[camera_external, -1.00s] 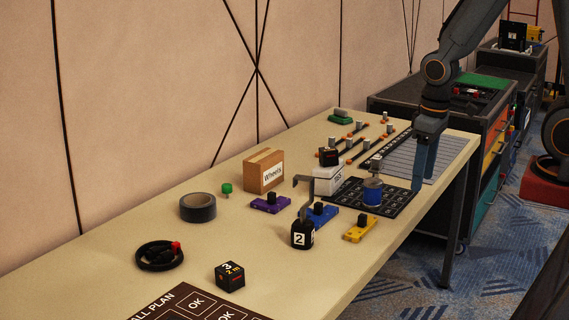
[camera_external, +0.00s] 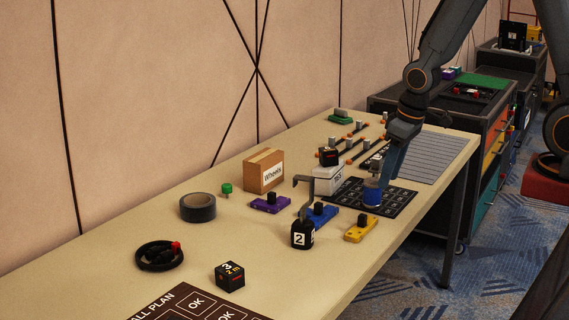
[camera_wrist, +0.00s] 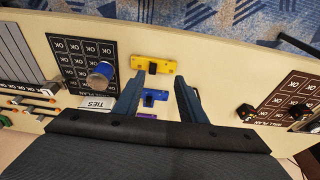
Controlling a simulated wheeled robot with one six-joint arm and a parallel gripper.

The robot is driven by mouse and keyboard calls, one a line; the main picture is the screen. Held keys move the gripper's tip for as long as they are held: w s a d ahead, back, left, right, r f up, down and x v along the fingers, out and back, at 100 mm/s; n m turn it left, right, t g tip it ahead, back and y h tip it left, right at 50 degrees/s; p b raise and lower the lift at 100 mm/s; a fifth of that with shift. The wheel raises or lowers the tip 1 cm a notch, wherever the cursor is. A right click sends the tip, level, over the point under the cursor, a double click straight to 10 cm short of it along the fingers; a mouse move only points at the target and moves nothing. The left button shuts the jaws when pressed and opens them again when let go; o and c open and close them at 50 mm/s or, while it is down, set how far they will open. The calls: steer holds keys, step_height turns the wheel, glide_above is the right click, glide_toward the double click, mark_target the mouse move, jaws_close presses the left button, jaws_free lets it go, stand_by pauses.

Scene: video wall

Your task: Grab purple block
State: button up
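The purple block (camera_external: 270,204) lies on the table in front of the cardboard "Wheels" box, with a dark knob on top. In the wrist view only a sliver of the purple block (camera_wrist: 146,116) shows, mostly hidden by my gripper's body. My gripper (camera_external: 387,172) is above the far right part of the table, well to the right of the purple block and near the blue cylinder. In the wrist view my gripper (camera_wrist: 157,77) has its two fingers spread, with nothing held between them.
A blue block (camera_external: 320,215) and a yellow block (camera_external: 360,229) lie right of the purple one. A black "2" weight with a hook (camera_external: 302,234), a white box (camera_external: 327,181), the "Wheels" box (camera_external: 264,171) and the blue cylinder (camera_external: 372,196) stand nearby.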

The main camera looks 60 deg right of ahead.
steer(key=w+f+t+p, duration=0.1)
steer(key=w+f+t, duration=0.2)
steer(key=w, duration=0.6)
steer(key=w+f+t+p, duration=0.1)
steer(key=w+f+t, duration=0.15)
steer(key=w, duration=0.65)
steer(key=t+p, duration=0.1)
steer(key=t, duration=0.3)
glide_toward(272, 193)
steer(key=shift+w+f, duration=0.4)
steer(key=shift+f, duration=0.1)
steer(key=shift+w+f+t, duration=0.5)
steer(key=shift+w+t, duration=0.05)
steer(key=shift+b+x, duration=0.4)
steer(key=shift+x, duration=0.5)
steer(key=shift+w+f+b, duration=0.5)
steer(key=shift+w+f, duration=0.05)
steer(key=shift+f, duration=0.05)
steer(key=b+x, duration=0.1)
steer(key=x, duration=0.2)
steer(key=b+x, duration=0.1)
steer(key=shift+w+r+b, duration=0.15)
steer(key=shift+w+b, duration=0.2)
steer(key=shift+r, duration=0.1)
jaws_close()
